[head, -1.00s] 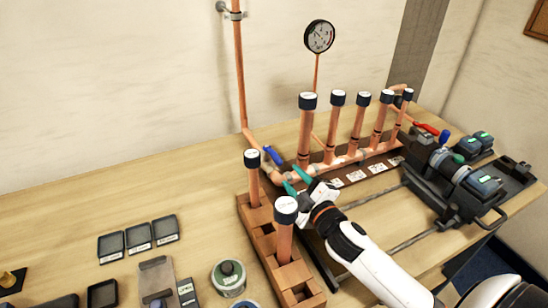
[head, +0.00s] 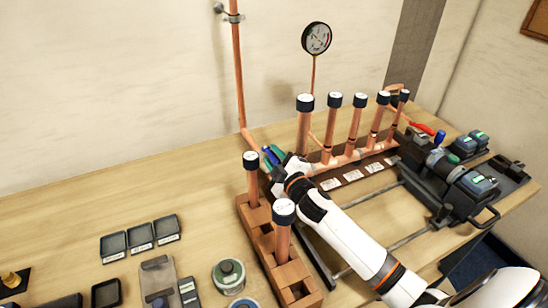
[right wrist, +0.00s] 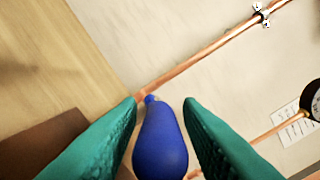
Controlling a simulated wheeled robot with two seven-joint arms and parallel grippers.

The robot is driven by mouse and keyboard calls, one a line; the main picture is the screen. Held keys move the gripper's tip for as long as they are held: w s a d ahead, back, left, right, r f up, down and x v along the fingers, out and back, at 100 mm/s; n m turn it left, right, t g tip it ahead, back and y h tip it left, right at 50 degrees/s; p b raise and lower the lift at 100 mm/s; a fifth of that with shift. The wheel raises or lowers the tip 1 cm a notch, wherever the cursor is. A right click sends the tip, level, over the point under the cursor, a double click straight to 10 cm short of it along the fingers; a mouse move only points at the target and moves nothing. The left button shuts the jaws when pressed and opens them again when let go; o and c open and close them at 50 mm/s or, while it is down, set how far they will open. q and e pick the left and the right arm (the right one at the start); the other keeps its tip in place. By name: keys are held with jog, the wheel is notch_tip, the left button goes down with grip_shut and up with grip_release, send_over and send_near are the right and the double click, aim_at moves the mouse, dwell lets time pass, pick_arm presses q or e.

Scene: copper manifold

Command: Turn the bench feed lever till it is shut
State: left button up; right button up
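The bench feed lever appears to be the blue handle (head: 271,157) at the left end of the copper manifold; it also shows large in the right wrist view (right wrist: 160,146). My right gripper (head: 273,154) has its green fingers on either side of it. In the right wrist view the fingers of my right gripper (right wrist: 161,115) are apart, with the handle between them and a narrow gap showing beside it. The valve body is mostly hidden by my gripper in the head view. My left gripper is not in view.
Capped copper pipes (head: 305,130) rise from the manifold to the right. A wooden block (head: 262,238) holding two capped pipes stands near my right arm. A red handle (head: 420,129) is at the manifold's far right. A gauge (head: 316,38) is above. Small trays (head: 112,246) lie left.

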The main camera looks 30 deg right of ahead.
grip_shut()
jog(key=shift+a+f+m+h+b, duration=0.1)
jog(key=shift+a+m+h+b, duration=0.05)
jog(key=shift+m+h+b, duration=0.15)
jog(key=shift+a+m+h+b, duration=0.3)
jog(key=shift+m+h, duration=0.2)
jog(key=shift+h, duration=0.3)
jog(key=shift+d, duration=0.1)
jog(key=shift+o, duration=1.1)
grip_release()
